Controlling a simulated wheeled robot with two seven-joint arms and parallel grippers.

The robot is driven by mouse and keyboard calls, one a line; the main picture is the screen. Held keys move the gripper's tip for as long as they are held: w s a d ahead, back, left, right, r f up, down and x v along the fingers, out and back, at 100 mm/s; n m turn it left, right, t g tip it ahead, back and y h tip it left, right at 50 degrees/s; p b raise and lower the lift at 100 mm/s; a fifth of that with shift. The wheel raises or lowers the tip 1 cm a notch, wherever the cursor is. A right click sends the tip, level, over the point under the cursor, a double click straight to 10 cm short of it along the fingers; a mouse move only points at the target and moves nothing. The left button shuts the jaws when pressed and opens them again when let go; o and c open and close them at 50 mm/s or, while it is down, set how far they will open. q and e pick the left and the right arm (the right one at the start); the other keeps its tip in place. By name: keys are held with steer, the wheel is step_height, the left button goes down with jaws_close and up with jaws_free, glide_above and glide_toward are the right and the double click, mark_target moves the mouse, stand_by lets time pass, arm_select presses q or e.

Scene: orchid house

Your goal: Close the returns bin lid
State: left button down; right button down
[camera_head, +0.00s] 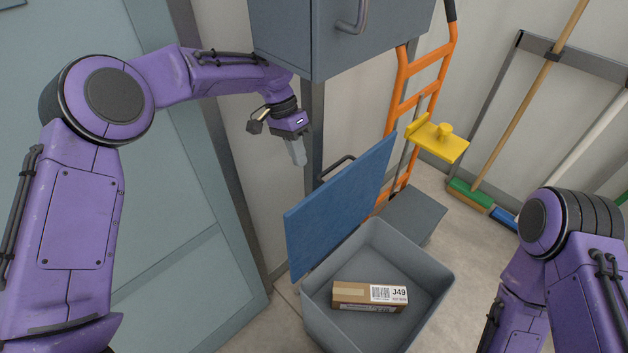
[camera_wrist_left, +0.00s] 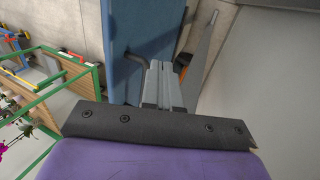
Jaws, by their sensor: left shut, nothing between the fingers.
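The returns bin (camera_head: 440,290) is a grey open-topped box on the floor, low in the head view. Its blue lid (camera_head: 343,205) stands raised, tilted up along the bin's far left side, with a dark handle (camera_head: 336,167) at its top edge. A brown box labelled J49 (camera_head: 370,296) lies inside the bin. My left gripper (camera_head: 298,155) is shut and empty, pointing down above and left of the lid's top edge. The left wrist view shows the shut fingers (camera_wrist_left: 162,85) in front of the blue lid (camera_wrist_left: 140,40). My right gripper is not in view; only its arm shows.
A grey cabinet (camera_head: 320,40) hangs above my left gripper. An orange hand truck (camera_head: 400,110) with a yellow piece (camera_head: 438,140) stands behind the lid. Brooms (camera_head: 470,194) lean on the wall at right. A green-framed rack (camera_wrist_left: 50,90) shows in the wrist view.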

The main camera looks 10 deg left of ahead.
arm_select(q)
steer(key=s+d+f+p, duration=0.1)
steer(key=s+d+f, duration=0.2)
steer(key=d+f, duration=0.2)
steer(key=shift+s, duration=0.2)
steer(key=shift+a, duration=0.15)
steer(key=shift+p, duration=0.35)
